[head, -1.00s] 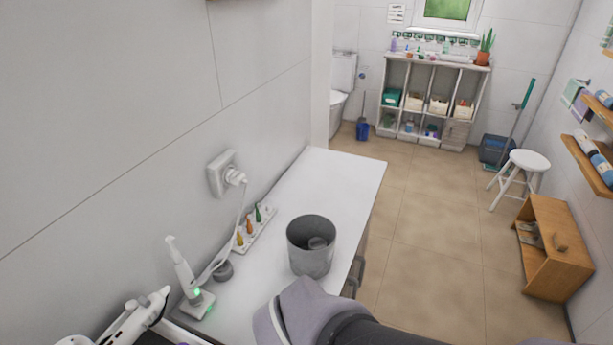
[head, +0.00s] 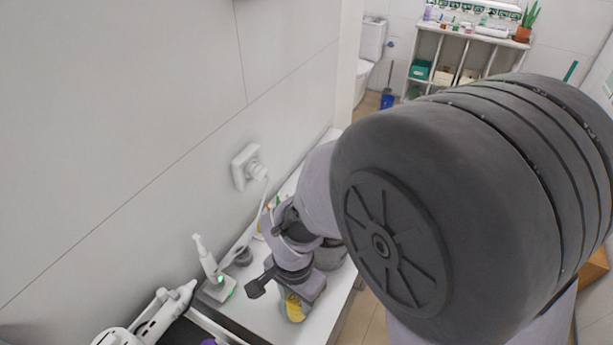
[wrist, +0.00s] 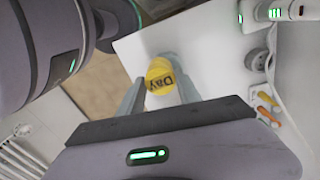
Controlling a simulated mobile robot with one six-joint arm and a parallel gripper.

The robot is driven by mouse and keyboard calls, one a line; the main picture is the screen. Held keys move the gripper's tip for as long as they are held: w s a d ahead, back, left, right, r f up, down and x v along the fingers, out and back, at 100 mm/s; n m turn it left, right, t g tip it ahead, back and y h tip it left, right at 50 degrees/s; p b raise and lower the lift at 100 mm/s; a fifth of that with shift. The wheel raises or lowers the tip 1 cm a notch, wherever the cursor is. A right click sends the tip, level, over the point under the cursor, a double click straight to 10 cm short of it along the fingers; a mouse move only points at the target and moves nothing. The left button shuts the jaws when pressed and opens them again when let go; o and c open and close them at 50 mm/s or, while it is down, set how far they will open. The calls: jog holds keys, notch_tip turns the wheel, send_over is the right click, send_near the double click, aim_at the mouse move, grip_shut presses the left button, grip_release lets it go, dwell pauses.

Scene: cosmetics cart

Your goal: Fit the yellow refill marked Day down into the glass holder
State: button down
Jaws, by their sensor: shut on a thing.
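The yellow refill (wrist: 160,72) is between the two fingers of my gripper (wrist: 158,90) in the wrist view, with the word Day upside down on its face. My gripper is shut on it. In the head view the refill (head: 293,308) shows low under my gripper (head: 291,296), over the white counter. Whether it touches the counter cannot be told. I cannot make out a clear glass holder. A grey cup-like vessel (head: 331,256) stands on the counter, largely hidden behind my arm; I cannot tell whether it is the holder.
The white counter (head: 252,318) runs along the tiled wall. A white device on a green-lit stand (head: 217,285) and a small grey round item (head: 243,257) stand left of my gripper. A cable runs to a wall socket (head: 246,166). Coloured slim items (wrist: 267,107) show in the wrist view.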

aim_at(295, 298)
jog(key=shift+w+a, duration=0.25)
jog(key=shift+w, duration=0.45)
notch_tip(295, 298, down, 4)
jog(key=shift+r+b, duration=0.1)
jog(key=shift+b, duration=0.65)
jog(key=shift+w, duration=0.1)
jog(key=c, duration=0.8)
grip_release()
jog(key=shift+w, duration=0.1)
jog(key=shift+c, duration=0.2)
jog(key=shift+a+r, duration=0.1)
